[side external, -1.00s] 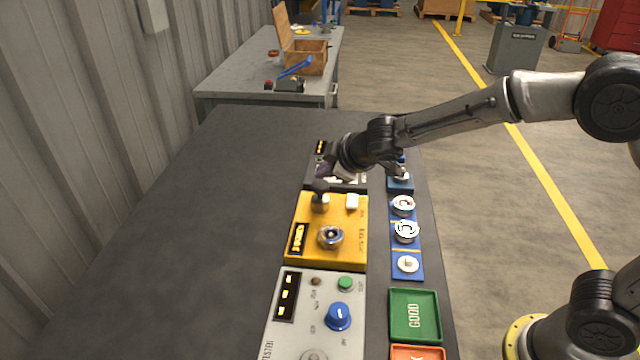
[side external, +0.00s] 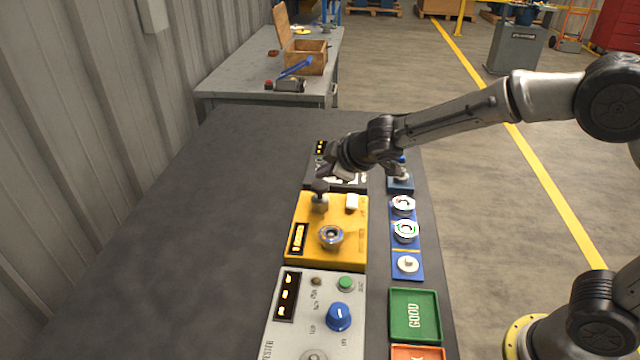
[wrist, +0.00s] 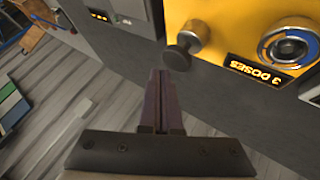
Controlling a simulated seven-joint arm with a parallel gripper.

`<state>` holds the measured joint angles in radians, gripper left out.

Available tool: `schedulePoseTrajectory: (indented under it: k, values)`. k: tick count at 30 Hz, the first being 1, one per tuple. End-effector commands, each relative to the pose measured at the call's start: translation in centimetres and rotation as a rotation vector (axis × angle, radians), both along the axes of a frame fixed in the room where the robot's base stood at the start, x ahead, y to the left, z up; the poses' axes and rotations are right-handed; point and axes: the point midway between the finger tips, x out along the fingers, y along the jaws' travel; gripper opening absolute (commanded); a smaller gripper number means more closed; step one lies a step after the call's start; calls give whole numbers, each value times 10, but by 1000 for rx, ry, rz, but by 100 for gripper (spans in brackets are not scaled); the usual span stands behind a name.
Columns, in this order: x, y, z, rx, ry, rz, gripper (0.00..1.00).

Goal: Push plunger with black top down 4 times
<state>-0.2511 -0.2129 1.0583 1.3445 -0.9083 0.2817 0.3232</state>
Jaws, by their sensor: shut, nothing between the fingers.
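The plunger with the black top (side external: 319,189) stands upright on the far left part of the yellow box (side external: 345,252). In the wrist view its round black knob (wrist: 179,56) sits on a metal collar at the edge of the yellow box (wrist: 223,20). The box's display (wrist: 262,72) reads "3 DOSES". My gripper (side external: 322,172) is just behind and above the plunger in the side view. In the wrist view its fingers (wrist: 161,75) are together and empty, with the tips close beside the knob. I cannot tell whether they touch it.
A grey tester box (side external: 322,331) stands in front of the yellow box, and a dark box (side external: 318,168) behind it. Blue stands (side external: 418,257) with metal rings and a green GOOD tray (side external: 414,315) line the right side. The table's left side is clear (side external: 200,220).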

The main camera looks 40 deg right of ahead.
Motion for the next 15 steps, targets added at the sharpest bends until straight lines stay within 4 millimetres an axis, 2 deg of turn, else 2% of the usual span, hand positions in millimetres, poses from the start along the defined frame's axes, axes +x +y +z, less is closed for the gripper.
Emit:
schedulePoseTrajectory:
  k: [15]
  values:
    - [0, 0, -8, 1, -1, 0, 0]
